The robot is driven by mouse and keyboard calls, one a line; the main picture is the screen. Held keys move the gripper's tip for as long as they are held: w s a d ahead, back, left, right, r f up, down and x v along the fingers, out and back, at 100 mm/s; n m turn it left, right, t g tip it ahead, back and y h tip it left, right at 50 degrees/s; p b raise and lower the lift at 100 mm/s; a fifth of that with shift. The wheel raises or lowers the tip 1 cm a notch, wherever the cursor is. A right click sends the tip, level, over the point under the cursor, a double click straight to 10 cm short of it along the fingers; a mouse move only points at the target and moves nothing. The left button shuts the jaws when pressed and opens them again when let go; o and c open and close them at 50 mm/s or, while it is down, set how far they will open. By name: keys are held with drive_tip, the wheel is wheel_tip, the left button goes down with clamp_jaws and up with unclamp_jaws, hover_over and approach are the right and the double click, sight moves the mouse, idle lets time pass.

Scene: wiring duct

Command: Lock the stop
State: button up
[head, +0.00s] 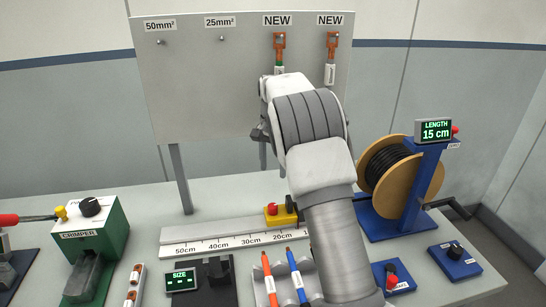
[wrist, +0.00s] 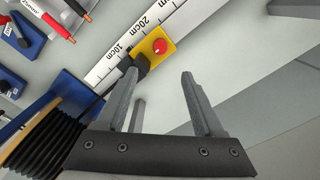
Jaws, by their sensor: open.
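The stop is a yellow block (head: 282,214) with a red knob on the long rule (head: 226,240). In the wrist view the stop (wrist: 152,56) sits between the 10cm and 20cm labels, with its round red knob (wrist: 159,46) facing up and a dark block at its side. I cannot tell whether the knob is locked. My gripper (wrist: 160,77) is open and empty, above and apart from the stop, its fingertips pointing toward the stop. In the head view my arm mostly hides the gripper.
A cable reel (head: 398,175) with a LENGTH display (head: 434,131) reading 15 cm stands at the right. A green crimper (head: 92,235) is at the left. A panel (head: 205,85) with hanging lugs stands behind.

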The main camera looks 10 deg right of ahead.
drive_tip(key=shift+r, duration=1.45)
drive_tip(key=s+r+n+t, duration=0.3)
drive_tip(key=s+r+n, duration=0.1)
drive_tip(key=s+r, duration=1.1)
drive_tip(key=s+f+n+t, duration=0.1)
drive_tip(key=s+f+n, duration=0.1)
drive_tip(key=s, duration=0.9)
drive_tip(key=s+f+n+t, duration=0.1)
drive_tip(key=s+f+n, duration=0.2)
drive_tip(key=s, duration=0.9)
drive_tip(key=shift+s+a+f+t, duration=0.15)
drive_tip(key=shift+f+t, duration=0.15)
drive_tip(key=shift+f, duration=0.5)
